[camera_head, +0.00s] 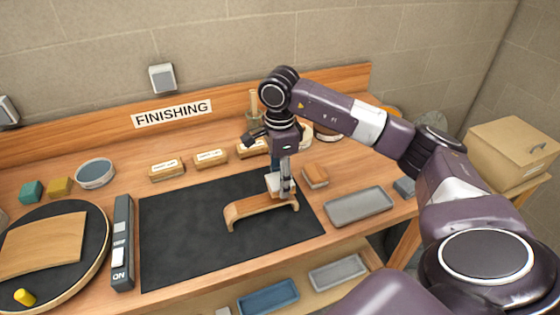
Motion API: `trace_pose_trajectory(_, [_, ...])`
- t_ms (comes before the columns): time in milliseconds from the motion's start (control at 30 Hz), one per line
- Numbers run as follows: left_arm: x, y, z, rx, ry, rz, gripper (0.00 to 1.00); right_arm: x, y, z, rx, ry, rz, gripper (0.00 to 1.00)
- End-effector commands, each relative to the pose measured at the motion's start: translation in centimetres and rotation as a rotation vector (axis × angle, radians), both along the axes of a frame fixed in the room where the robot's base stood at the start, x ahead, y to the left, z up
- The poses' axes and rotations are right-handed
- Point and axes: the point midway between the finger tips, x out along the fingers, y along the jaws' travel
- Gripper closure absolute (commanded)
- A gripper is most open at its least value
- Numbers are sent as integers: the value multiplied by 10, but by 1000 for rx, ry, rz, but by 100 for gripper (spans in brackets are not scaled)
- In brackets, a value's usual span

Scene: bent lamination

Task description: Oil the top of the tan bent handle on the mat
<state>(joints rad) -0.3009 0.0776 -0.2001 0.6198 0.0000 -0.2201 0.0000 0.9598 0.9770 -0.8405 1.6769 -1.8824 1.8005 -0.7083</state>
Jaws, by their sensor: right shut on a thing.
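The tan bent handle (246,208) stands on the black mat (185,225), with its ends turned down and its top facing up. My right gripper (284,188) points straight down over the right part of the handle. It is shut on a small pale pad (272,181). The pad is low over the handle's right end; whether it touches the wood cannot be told, as the fingers hide part of it. My left gripper does not show.
Several labelled wooden blocks (166,170) stand behind the mat. A wood-topped block (315,176) and grey tray (358,206) are to its right. Left are a switch bar (122,243) and a round turntable (98,238) bearing a curved wooden panel (42,245). The mat's left half is clear.

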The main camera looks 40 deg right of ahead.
Motion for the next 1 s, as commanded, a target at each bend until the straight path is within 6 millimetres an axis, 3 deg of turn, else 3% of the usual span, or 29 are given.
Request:
trace_pose_trajectory(467, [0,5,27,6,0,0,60,-4,-5,45,0,-2,-10,79])
trace_pose_trajectory(1000, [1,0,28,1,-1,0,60,-5,-5,47,1,-1,-11,79])
